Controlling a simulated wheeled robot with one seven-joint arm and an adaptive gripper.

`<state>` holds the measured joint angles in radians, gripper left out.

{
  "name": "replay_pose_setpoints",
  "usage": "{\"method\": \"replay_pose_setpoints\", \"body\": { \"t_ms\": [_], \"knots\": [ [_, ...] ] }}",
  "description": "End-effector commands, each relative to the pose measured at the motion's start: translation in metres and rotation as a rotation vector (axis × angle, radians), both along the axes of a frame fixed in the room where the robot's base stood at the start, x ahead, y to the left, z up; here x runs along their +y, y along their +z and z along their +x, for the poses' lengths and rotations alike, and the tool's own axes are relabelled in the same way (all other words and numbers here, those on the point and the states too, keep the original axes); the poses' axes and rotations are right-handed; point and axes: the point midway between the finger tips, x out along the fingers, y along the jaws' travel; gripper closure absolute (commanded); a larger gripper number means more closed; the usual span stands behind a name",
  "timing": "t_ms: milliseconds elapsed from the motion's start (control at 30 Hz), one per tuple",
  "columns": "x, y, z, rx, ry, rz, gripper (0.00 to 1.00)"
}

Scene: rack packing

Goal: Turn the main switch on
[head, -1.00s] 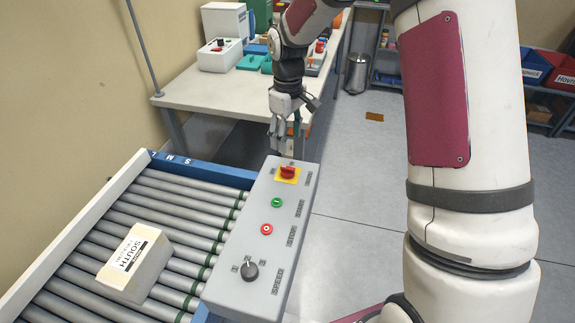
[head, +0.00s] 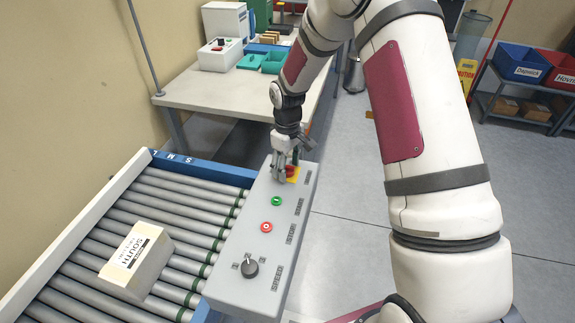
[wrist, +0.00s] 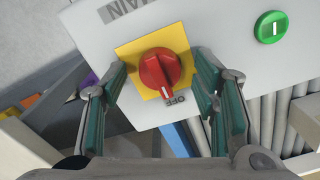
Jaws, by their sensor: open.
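The main switch is a red rotary knob (wrist: 160,73) on a yellow plate (wrist: 178,42), under the label MAIN in the wrist view. Its white pointer mark is at the side of the word OFF. In the head view the knob (head: 290,170) is at the far end of the grey control panel (head: 245,288), partly hidden by my gripper. My gripper (head: 279,175) is open over that end of the panel. In the wrist view its two fingers (wrist: 158,88) stand on either side of the knob, with gaps between them and it.
A green button (head: 277,201), a red button (head: 266,226) and a black speed knob (head: 250,268) sit on the same panel. The roller conveyor (head: 150,195) on the left carries a box (head: 137,260) labelled SOUTH. A worktable (head: 200,92) stands behind.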

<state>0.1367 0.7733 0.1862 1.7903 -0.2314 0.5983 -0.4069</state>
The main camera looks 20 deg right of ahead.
Motion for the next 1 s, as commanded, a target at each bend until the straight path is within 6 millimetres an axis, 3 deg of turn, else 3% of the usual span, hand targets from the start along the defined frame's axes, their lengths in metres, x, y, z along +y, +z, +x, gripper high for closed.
{"method": "replay_pose_setpoints", "body": {
  "t_ms": [33,200,267,667,1000],
  "knots": [
    [-0.0001,0.0001,0.0001,0.0,0.0,0.0,0.46],
    [0.0,0.0003,0.0,0.0,0.0,0.0,0.84],
    [0.0001,0.0003,-0.0001,0.0,0.0,0.0,0.95],
    [0.0001,-0.0001,0.0001,0.001,-0.053,-0.001,0.95],
    [0.0008,-0.0008,0.0002,0.002,-0.296,-0.001,0.95]
  ]
}}
